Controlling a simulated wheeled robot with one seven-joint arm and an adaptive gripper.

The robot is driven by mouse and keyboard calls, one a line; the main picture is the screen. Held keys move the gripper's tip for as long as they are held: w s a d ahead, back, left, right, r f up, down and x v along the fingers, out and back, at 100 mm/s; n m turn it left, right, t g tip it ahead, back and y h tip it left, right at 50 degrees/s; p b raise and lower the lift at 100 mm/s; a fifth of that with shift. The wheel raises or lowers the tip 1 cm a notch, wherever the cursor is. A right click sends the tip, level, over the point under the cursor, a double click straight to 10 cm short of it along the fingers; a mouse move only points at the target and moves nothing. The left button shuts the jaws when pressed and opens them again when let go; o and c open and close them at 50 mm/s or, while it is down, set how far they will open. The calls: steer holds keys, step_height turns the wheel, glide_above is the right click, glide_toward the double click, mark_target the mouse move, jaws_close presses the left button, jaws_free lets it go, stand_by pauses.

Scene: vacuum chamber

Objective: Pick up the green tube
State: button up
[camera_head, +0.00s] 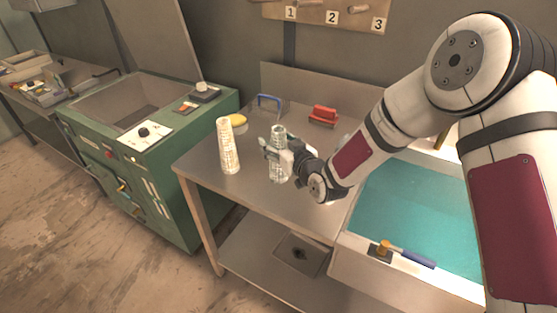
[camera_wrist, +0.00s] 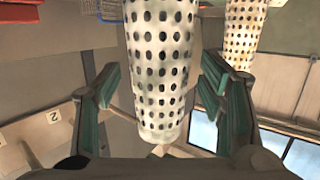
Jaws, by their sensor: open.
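A pale, slightly greenish perforated tube (camera_head: 278,172) stands upright on the metal table in the head view. In the wrist view this tube (camera_wrist: 160,60) lies between the two fingers, with gaps visible at both sides lower down. My gripper (camera_head: 273,147) is at the tube's upper part, its fingers apart. It also shows open in the wrist view (camera_wrist: 161,85). A second perforated tube, cream coloured (camera_head: 229,150), stands to the left; a perforated tube also shows at the upper right of the wrist view (camera_wrist: 244,35). Neither tube looks strongly green.
A yellow object (camera_head: 238,120), a blue handle (camera_head: 269,101) and a red object (camera_head: 323,115) sit at the table's back. A green machine (camera_head: 150,150) stands left. A teal-floored tray (camera_head: 415,215) and a hammer (camera_head: 410,255) are right. The table's front is clear.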

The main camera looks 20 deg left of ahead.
steer(key=c, duration=1.4)
steer(key=shift+r, duration=0.15)
